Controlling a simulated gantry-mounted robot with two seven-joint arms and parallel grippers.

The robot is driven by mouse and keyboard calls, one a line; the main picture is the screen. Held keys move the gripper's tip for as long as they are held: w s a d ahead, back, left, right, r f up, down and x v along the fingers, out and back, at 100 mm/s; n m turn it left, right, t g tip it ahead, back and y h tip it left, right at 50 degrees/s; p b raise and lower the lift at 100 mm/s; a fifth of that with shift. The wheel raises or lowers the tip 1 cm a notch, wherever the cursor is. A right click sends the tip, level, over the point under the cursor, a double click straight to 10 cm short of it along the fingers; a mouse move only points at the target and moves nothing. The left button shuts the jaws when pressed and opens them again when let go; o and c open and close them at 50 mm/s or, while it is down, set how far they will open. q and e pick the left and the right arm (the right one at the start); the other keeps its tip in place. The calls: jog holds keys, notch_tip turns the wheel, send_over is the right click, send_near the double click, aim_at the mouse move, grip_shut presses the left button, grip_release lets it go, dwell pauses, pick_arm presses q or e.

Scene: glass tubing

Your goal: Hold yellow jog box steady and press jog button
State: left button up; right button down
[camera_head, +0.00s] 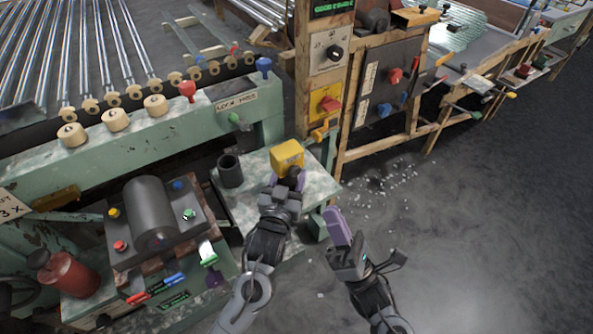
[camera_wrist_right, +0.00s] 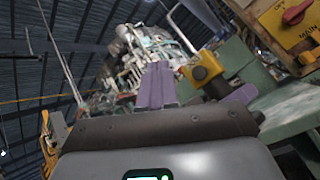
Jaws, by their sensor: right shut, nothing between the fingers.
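The yellow jog box (camera_head: 287,155) sits on the pale green worktop (camera_head: 243,205), and it also shows in the right wrist view (camera_wrist_right: 208,66) with a dark round part on its face. My left gripper (camera_head: 291,179) is at the near side of the box, its fingers against or just in front of it. Whether the fingers clasp the box is hidden. My right gripper (camera_head: 336,226) is shut and empty, to the right of and nearer than the box, past the worktop's edge. Its purple fingers stand together in the right wrist view (camera_wrist_right: 156,86). I cannot make out the jog button clearly.
A dark cup (camera_head: 230,171) stands left of the box. A wooden post with a red-knobbed yellow switch panel (camera_head: 325,104) rises behind it. A console with a dark cylinder (camera_head: 152,215) stands at left. Open floor (camera_head: 470,220) with scattered fragments lies right.

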aim_at(297, 169)
jog(key=shift+w, duration=0.15)
jog(key=w+a, duration=0.4)
jog(key=w, duration=0.3)
jog(key=shift+w+a, duration=0.15)
jog(key=shift+w, duration=0.05)
jog(key=shift+w+a, duration=0.25)
jog(key=shift+w, duration=0.25)
jog(key=shift+w+a, duration=0.2)
jog(key=shift+w, duration=0.3)
dwell(3.1)
jog(key=shift+a, duration=0.15)
jog(key=shift+s+a, duration=0.1)
jog(key=shift+s, duration=0.05)
dwell(0.4)
jog(key=shift+s+d, duration=0.25)
jog(key=shift+s, duration=0.75)
